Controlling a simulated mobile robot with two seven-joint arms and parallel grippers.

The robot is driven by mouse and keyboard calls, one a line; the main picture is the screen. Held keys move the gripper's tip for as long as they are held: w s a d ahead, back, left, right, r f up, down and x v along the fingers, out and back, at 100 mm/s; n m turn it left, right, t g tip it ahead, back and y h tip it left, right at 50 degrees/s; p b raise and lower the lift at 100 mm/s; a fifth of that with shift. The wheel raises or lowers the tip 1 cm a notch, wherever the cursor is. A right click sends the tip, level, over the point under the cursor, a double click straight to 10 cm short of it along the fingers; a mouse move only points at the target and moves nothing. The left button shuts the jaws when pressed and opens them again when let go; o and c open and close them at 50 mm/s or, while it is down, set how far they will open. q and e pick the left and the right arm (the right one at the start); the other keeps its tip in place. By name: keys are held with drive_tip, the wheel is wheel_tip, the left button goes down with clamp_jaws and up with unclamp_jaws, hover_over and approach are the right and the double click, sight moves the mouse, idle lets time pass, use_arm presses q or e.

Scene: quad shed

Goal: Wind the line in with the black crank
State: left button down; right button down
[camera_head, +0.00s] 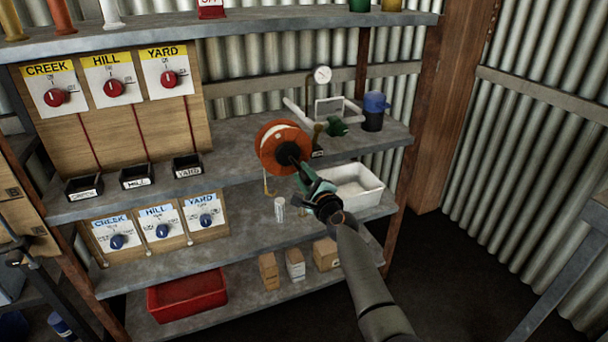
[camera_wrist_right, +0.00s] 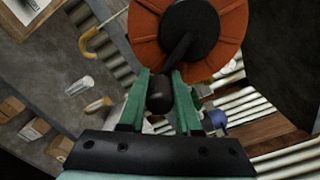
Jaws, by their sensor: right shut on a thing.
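An orange reel (camera_head: 270,143) stands upright at the front of the middle shelf, with a pale band, perhaps the line, on it. The black crank (camera_head: 289,153) is on its face. In the right wrist view the reel (camera_wrist_right: 143,30) fills the top, and the crank (camera_wrist_right: 179,51) slants down-left from the black hub to a dark knob (camera_wrist_right: 159,95). My right gripper (camera_head: 304,178) reaches up from below. Its green fingers, which also show in the wrist view (camera_wrist_right: 159,100), are shut on the knob from both sides. My left gripper is not in view.
A white tray (camera_head: 370,198) lies close behind my right gripper. Switch panels (camera_head: 85,135) are at left. A red tray (camera_head: 160,304) and small boxes (camera_head: 268,272) sit low.

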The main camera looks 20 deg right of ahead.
drive_tip(key=shift+a, duration=0.1)
drive_tip(key=c, duration=0.6)
unclamp_jaws()
drive_tip(key=shift+s, duration=0.1)
drive_tip(key=shift+s+p, duration=0.25)
drive_tip(key=shift+p, duration=0.1)
drive_tip(key=s+p, duration=0.3)
drive_tip(key=s, duration=0.2)
drive_tip(key=shift+r, duration=0.15)
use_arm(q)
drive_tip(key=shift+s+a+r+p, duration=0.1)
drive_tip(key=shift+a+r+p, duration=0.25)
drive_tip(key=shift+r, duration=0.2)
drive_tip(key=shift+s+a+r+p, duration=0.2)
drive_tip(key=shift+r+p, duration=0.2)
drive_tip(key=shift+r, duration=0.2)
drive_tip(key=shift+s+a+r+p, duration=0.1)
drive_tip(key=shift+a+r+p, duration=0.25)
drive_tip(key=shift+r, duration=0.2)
use_arm(e)
approach(309, 181)
drive_tip(key=shift+w, duration=0.6)
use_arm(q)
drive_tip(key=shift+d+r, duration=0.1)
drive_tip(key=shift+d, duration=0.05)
